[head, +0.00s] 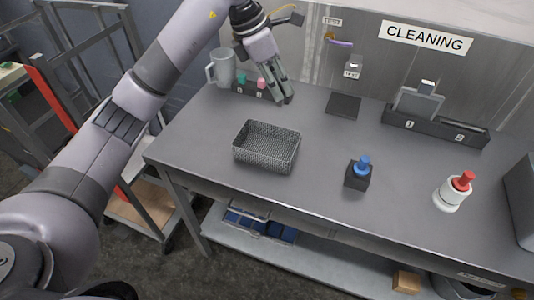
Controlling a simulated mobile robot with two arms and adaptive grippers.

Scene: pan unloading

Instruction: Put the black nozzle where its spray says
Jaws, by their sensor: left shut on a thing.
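My left gripper (286,98) reaches in from the upper left and points down over the back of the table. It is shut on a small dark thing at its fingertips, which looks like the black nozzle but is mostly hidden by the fingers. A small dark rack (250,92) stands behind it to the left, with a teal piece (241,78) and a pink piece (262,83) on it. A flat dark pad (343,105) lies to the right of the gripper, below a wall fixture (354,66) with a TEST label. My right gripper is not in view.
A mesh basket (267,148) stands front left. A blue-topped bottle (359,174) and a red-topped white bottle (454,192) stand to the right. A dark holder (435,127) marked 1 and 2 is under the CLEANING sign (427,38). A grey jug (222,69) is back left.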

